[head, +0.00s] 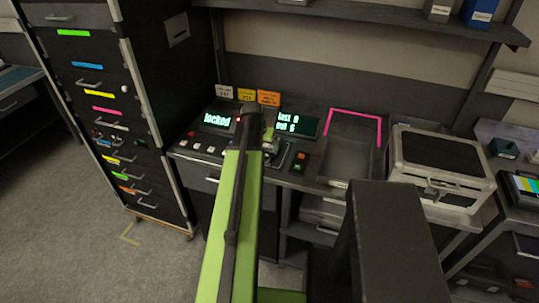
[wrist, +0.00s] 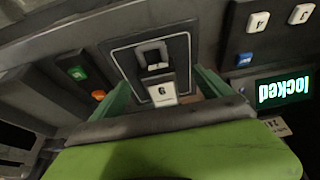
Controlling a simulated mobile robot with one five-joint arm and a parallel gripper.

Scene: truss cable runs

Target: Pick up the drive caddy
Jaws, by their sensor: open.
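A small dark block with a white numbered face, likely the drive caddy (wrist: 161,92), sits at a black framed slot plate (wrist: 178,52) in the wrist view. I cannot tell whether the number is 6 or 9. My gripper (wrist: 164,88) is open, with one green finger on either side of the block. I see no clear contact, and the green gripper body hides the near part. In the head view my gripper (head: 269,142) is over the console, and my green arm hides most of the caddy and slot.
The console carries a screen reading "locked" (head: 217,119) and another reading "last 0 out 6" (head: 291,124). A button box (head: 300,160) and a pink-edged tray (head: 331,181) are to the right. A silver case (head: 441,185) stands beyond. A drawer cabinet (head: 80,62) stands left.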

